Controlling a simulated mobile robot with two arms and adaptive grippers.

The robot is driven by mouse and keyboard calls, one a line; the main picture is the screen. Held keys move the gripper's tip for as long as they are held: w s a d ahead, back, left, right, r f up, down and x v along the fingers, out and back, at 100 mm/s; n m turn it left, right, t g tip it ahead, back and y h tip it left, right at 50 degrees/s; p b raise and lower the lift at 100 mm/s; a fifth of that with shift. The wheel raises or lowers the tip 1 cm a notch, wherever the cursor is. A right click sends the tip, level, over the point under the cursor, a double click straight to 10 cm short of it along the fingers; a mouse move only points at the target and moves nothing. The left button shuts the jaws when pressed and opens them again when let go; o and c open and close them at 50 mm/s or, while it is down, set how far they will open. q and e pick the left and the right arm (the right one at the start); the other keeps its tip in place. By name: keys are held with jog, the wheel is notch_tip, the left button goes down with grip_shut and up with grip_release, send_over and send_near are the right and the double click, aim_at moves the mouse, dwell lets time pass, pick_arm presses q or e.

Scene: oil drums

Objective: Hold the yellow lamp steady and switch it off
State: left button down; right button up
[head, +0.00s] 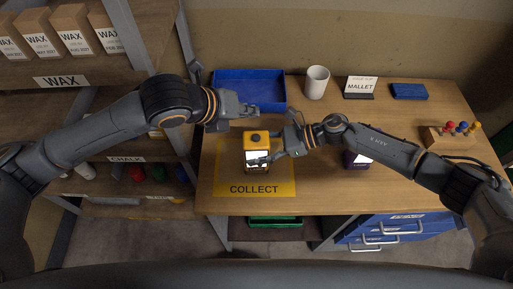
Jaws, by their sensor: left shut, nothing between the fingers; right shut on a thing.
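The yellow lamp (257,138) stands upright on the yellow mat marked COLLECT (228,184) on the table. It has a dark round knob on top and a bright white front panel. My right gripper (272,158) is at the lamp's right side, shut on it, with a finger across its front. My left gripper (248,112) is shut and empty just above and behind the lamp, in front of the blue tray; whether it touches the lamp's top I cannot tell.
A blue tray (252,79), white cup (316,82), MALLET sign (359,86) and blue box (409,91) line the table's back. A wooden block with coloured knobs (451,135) stands right. A purple object (351,160) is partly hidden behind my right arm. Shelves (70,77) stand left.

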aim_at(255, 134)
pick_arm(q)
jog(key=shift+f, duration=4.05)
jog(key=shift+r, duration=3.45)
